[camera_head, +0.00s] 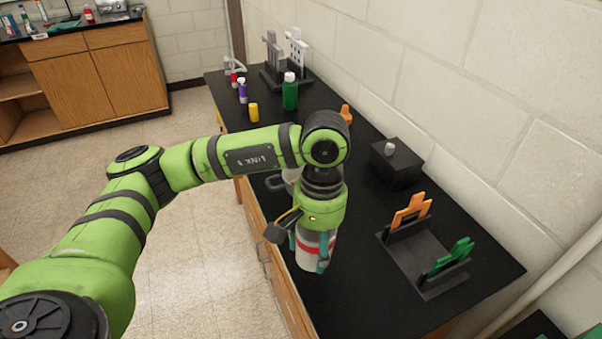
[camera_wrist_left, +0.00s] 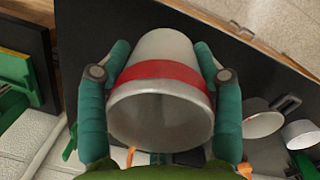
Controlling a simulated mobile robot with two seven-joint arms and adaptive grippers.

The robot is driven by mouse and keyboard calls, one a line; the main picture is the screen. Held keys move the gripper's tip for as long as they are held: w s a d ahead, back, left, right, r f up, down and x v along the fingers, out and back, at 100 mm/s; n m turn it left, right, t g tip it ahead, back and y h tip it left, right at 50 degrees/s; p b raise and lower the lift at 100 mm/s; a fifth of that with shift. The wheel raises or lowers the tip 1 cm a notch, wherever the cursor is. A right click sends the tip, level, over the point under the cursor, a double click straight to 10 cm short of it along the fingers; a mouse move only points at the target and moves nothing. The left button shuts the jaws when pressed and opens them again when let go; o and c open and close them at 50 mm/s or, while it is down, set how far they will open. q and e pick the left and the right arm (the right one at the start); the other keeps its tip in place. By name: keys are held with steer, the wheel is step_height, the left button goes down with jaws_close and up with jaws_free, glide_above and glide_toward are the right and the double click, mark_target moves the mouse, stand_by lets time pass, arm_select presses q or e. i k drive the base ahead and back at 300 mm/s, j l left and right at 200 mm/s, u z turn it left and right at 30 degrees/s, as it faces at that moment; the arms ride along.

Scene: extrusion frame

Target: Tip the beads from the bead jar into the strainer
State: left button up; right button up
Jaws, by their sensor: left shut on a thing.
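The bead jar (camera_head: 306,258) is pale grey with a red band. My left gripper (camera_head: 313,246) points down and is shut around it, over the near left part of the black bench. In the left wrist view, the two teal fingers of the gripper (camera_wrist_left: 162,52) press on both sides of the jar (camera_wrist_left: 160,115). Its open mouth faces the camera; I cannot make out beads inside. A pale round vessel with a dark handle (camera_wrist_left: 263,122), perhaps the strainer, shows at the right there. In the head view it is mostly hidden behind my left arm. My right gripper is not in view.
A second pale vessel (camera_wrist_left: 302,134) stands beside the handled one. A black box with a grey knob (camera_head: 396,165) and a dark rack with orange and green pieces (camera_head: 420,262) are on the right. Bottles, including a green one (camera_head: 290,95), stand at the far end.

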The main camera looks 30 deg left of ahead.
mark_target(288, 176)
steer(key=j+z, duration=0.2)
steer(key=j, duration=0.15)
steer(key=k+j+z, duration=0.2)
steer(key=j+z, duration=0.2)
steer(key=j, duration=0.25)
steer(key=i+j+z, duration=0.25)
steer(key=j, duration=0.2)
steer(key=j+z, duration=0.25)
steer(key=j, duration=0.25)
